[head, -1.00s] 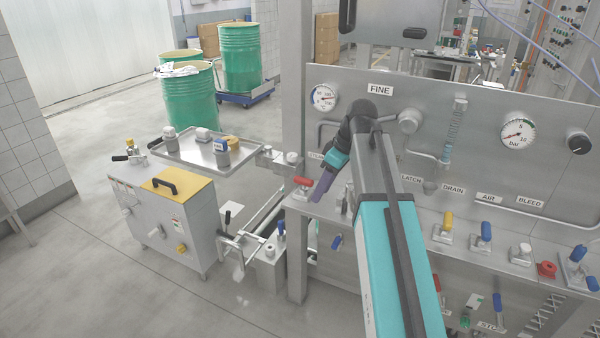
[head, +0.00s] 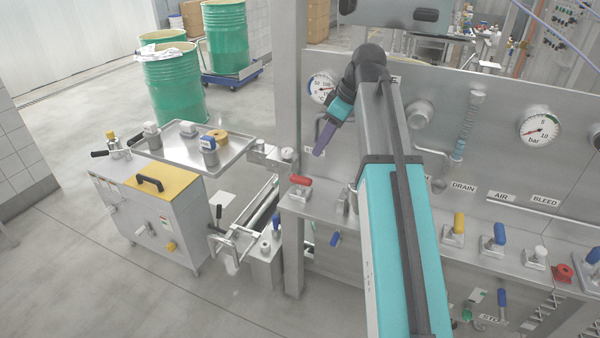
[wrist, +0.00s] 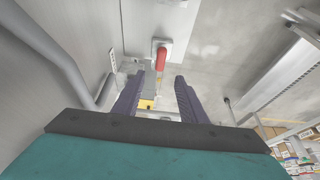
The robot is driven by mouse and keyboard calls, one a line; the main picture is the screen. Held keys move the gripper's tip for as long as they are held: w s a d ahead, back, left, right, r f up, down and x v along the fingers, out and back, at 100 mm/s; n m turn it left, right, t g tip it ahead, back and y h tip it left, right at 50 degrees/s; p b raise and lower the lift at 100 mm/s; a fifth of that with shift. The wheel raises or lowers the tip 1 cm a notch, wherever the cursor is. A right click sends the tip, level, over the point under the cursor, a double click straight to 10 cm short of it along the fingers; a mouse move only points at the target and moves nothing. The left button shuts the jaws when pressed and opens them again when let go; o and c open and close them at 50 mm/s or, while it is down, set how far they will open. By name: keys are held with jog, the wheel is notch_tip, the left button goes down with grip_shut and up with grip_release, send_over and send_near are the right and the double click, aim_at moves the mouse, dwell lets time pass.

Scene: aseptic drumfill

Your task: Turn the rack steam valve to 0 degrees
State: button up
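A red-handled valve (head: 300,181) sits on the narrow ledge at the left end of the steel rack panel. Its label above is mostly covered, so I cannot read it as the steam valve. The red handle also shows in the wrist view (wrist: 161,60), beyond the fingertips and between their lines. My gripper (head: 318,153) points down, above and slightly right of the red handle, apart from it. In the wrist view my gripper's two purple fingers (wrist: 159,77) are spread with nothing between them.
Yellow (head: 458,224), blue (head: 499,234) and white (head: 540,252) valves line the ledge to the right. A round temperature gauge (head: 321,88) and a pipe are close behind my gripper. A steel cart (head: 150,215) stands left, with open floor in front.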

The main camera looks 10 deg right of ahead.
aim_at(301, 177)
jog(key=shift+a+f, duration=0.1)
jog(key=shift+a, duration=0.15)
jog(key=shift+p+x, duration=0.95)
jog(key=shift+x, duration=5.9)
jog(key=shift+w, duration=0.15)
